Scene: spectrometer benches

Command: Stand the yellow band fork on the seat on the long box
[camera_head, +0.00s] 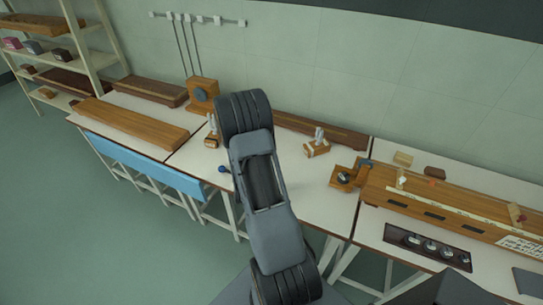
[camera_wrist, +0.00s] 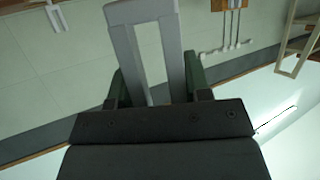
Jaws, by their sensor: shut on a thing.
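In the wrist view my gripper (camera_wrist: 158,88) is shut on a pale grey forked piece (camera_wrist: 122,40), with a green finger on each side. It has two bars with a gap between them, joined at the top of the picture. I see no yellow band on it, so I cannot confirm it is the yellow band fork. In the head view my arm hides the gripper. A long wooden box (camera_head: 450,212) with dark slots and a pale scale lies on the right bench. I cannot tell its seat for certain among the small pieces on top.
Grey forks on small wooden blocks stand on the middle bench, left (camera_head: 211,139) and right (camera_head: 316,148) of my arm. A plain long wooden piece (camera_head: 130,122) lies on the left bench. A dark tray (camera_head: 400,240) lies before the long box. Bare bench top (camera_head: 318,190) shows right of my arm.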

